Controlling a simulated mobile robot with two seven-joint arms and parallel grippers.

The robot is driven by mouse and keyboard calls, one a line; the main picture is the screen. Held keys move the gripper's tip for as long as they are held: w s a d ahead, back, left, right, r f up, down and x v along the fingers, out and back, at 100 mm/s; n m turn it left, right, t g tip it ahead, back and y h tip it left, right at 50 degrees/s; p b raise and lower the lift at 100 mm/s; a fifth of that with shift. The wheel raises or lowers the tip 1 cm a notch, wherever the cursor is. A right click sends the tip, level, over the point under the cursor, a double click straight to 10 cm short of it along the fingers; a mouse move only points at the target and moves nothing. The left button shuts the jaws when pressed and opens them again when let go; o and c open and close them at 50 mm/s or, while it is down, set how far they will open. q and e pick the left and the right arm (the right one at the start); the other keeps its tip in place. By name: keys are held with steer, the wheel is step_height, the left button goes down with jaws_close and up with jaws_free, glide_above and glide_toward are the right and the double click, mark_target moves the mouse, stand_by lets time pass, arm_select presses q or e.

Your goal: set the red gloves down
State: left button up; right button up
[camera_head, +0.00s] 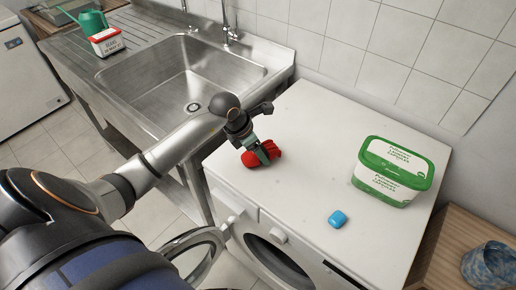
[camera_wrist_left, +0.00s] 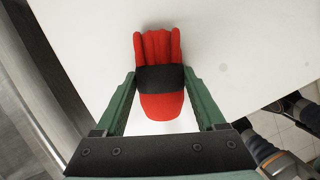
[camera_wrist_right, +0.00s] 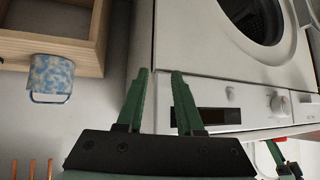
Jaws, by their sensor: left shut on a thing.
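The red gloves (camera_head: 250,160) with a black band are at the white top of the washing machine (camera_head: 310,123), near its left end by the sink. I cannot tell whether they touch the surface. My left gripper (camera_head: 262,153) is shut on them. In the left wrist view, its green fingers (camera_wrist_left: 159,78) sit on either side of the gloves (camera_wrist_left: 157,106) around the black band, with the red fingers pointing away from the wrist. My right gripper (camera_wrist_right: 161,71) is open and empty in the right wrist view, in front of the washing machine, and out of the head view.
A green-lidded white tub (camera_head: 393,170) and a small blue block (camera_head: 337,218) stand to the right on the white top. A steel sink (camera_head: 170,90) is at the left. The machine's round door (camera_head: 192,252) hangs open. A blue mottled cup (camera_head: 488,266) is at lower right.

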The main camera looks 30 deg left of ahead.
arm_select(q)
steer(key=shift+f, duration=0.15)
steer(key=o, duration=1.4)
steer(key=v, duration=1.2)
steer(key=shift+r+b, duration=0.2)
steer(key=shift+b, duration=0.1)
